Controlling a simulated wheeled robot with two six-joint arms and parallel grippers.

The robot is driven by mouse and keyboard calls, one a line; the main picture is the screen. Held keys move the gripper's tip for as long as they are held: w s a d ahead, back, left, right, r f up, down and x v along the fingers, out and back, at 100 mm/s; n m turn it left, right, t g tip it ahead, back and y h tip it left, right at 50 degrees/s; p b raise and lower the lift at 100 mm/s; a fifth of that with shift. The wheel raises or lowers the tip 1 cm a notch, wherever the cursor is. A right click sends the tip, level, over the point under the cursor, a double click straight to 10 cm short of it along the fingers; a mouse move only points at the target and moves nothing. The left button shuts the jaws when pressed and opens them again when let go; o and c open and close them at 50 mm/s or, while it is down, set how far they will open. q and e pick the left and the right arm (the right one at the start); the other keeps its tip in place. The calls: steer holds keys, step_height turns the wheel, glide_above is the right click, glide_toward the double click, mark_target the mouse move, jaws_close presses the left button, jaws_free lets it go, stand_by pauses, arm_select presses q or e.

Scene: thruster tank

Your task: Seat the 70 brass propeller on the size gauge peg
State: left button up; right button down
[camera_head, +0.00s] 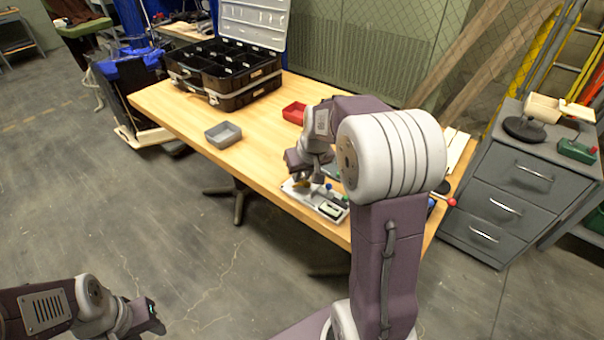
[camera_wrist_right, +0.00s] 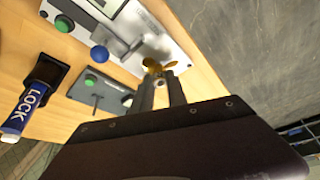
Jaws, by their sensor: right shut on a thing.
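The brass propeller (camera_wrist_right: 159,67) is between the fingertips of my right gripper (camera_wrist_right: 160,84) in the right wrist view. In the head view the brass propeller (camera_head: 302,184) is a small yellow spot under my right gripper (camera_head: 300,176), close over the left end of a pale grey fixture (camera_head: 318,203) at the table's front edge. The fixture (camera_wrist_right: 143,22) also shows at the top of the right wrist view. I cannot make out the gauge peg, or whether the propeller touches the fixture. My left gripper (camera_head: 150,318) is low at left, away from the table; its jaws are unclear.
The fixture has a blue ball knob (camera_wrist_right: 99,54) and green button (camera_wrist_right: 64,23). Beside it are a small grey box (camera_wrist_right: 102,93) and a blue LOCK-marked item (camera_wrist_right: 24,108). A grey bin (camera_head: 223,135), red bin (camera_head: 294,113) and open black organiser (camera_head: 225,75) stand farther back.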

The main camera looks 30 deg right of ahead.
steer(key=shift+f, duration=0.2)
steer(key=shift+f, duration=0.2)
steer(key=c, duration=1.2)
jaws_free()
steer(key=shift+c, duration=0.2)
steer(key=w+p+v, duration=0.1)
steer(key=p+v, duration=0.5)
steer(key=v, duration=0.7)
steer(key=shift+w+r+p, duration=0.25)
steer(key=shift+w+p, duration=0.05)
